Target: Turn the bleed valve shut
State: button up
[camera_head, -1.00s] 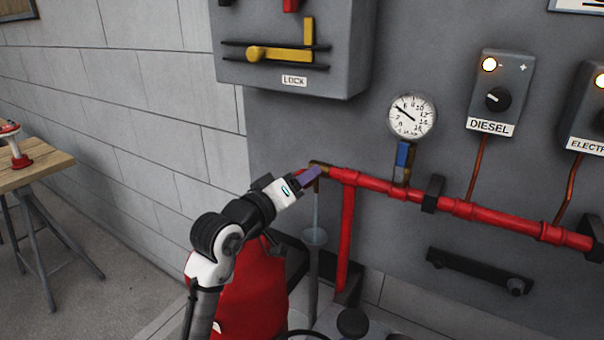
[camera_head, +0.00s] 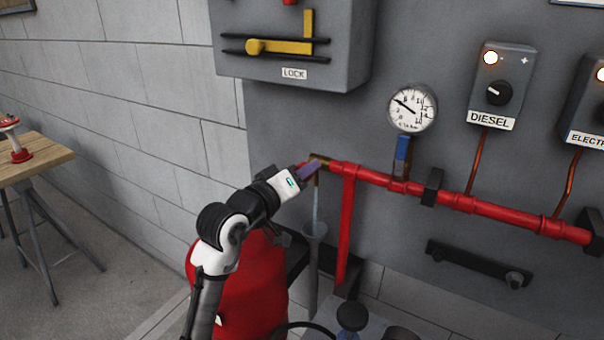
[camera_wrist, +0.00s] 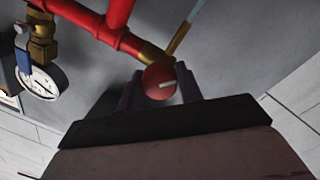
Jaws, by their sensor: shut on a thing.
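The bleed valve sits at the left end of the red pipe, with a brass body (camera_head: 322,160). My gripper (camera_head: 310,167) is at the valve. Its purple fingers (camera_wrist: 160,90) stand on both sides of the knob and are shut on it. The knob is mostly hidden by my gripper in the head view.
A pressure gauge (camera_head: 412,108) with a blue-handled valve (camera_head: 402,152) stands on the red pipe (camera_head: 455,200). A grey box (camera_head: 290,75) marked LOCK hangs above. A red tank (camera_head: 250,285) is below my arm. A wooden table (camera_head: 42,160) is far left.

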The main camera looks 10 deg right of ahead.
jog(key=shift+f, duration=0.1)
jog(key=m+b, duration=0.3)
jog(key=shift+f+m, duration=0.1)
jog(key=shift+m, duration=0.3)
jog(key=m+b, duration=0.2)
jog(key=m, duration=0.1)
jog(key=shift+y+b, duration=0.4)
jog(key=m+b, duration=0.2)
jog(key=m, duration=0.2)
jog(key=shift+d+m+y+b, duration=0.1)
jog(key=shift+m+y+b, duration=0.2)
jog(key=shift+m+b, duration=0.1)
jog(key=m+b, duration=0.2)
jog(key=m, duration=0.1)
jog(key=shift+y, duration=0.3)
jog(key=m+b, duration=0.1)
jog(key=m, duration=0.2)
jog(key=m+b, duration=0.2)
jog(key=shift+s+m+t+y, duration=0.1)
jog(key=shift+m+t+y, duration=0.2)
jog(key=shift+m+t, duration=0.1)
jog(key=m+b, duration=0.2)
jog(key=m, duration=0.3)
jog(key=shift+m+t+b, duration=0.3)
jog(key=shift+m+t, duration=0.1)
